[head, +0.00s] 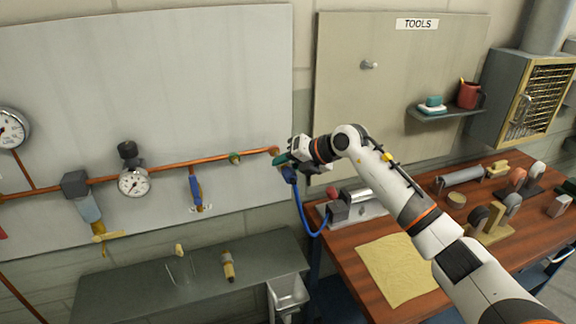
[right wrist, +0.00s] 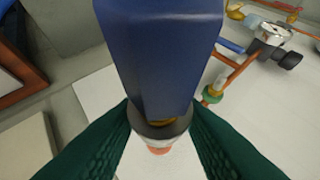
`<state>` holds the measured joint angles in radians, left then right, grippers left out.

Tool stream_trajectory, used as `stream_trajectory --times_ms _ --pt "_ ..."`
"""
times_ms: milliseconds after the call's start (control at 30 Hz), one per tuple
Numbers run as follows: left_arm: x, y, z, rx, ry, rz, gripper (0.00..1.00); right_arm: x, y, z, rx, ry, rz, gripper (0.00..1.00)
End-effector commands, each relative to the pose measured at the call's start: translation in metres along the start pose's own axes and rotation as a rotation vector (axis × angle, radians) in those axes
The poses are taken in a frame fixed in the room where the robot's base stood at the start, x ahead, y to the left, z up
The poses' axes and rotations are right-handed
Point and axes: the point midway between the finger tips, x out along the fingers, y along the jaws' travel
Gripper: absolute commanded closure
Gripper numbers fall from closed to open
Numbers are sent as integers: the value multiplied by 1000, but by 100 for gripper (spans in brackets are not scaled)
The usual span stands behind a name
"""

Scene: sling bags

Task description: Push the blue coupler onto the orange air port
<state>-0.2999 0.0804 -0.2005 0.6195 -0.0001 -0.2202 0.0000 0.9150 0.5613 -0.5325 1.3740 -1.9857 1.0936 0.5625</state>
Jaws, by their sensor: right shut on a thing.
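My right gripper (head: 284,160) is at the right end of the copper pipe on the grey wall panel. Its green fingers (right wrist: 159,128) are shut on the blue coupler (right wrist: 163,55), which fills the top middle of the right wrist view. The coupler has a grey collar at its lower end. The orange air port (right wrist: 158,151) shows just past that collar, in line with it. I cannot tell whether the two touch. In the head view the gripper hides most of the coupler and the port. My left gripper is out of view.
A blue hose (head: 304,215) hangs from the coupler toward the wooden workbench (head: 360,285). Left of the gripper, the copper pipe (head: 215,162) carries a gauge (head: 133,182) and a blue-handled valve (head: 196,189). A dark grey shelf (head: 180,280) is below.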

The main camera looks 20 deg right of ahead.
Motion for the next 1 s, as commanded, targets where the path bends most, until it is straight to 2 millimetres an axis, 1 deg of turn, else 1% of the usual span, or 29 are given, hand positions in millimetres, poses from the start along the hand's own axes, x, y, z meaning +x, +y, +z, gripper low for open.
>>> stream_trajectory --times_ms 933,967,1000 --pt "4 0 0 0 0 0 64 15 -1 -18 0 0 -2 93" --pt "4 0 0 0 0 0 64 16 -1 -19 0 0 -2 97" --pt "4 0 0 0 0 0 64 16 0 -19 0 -1 -2 62"
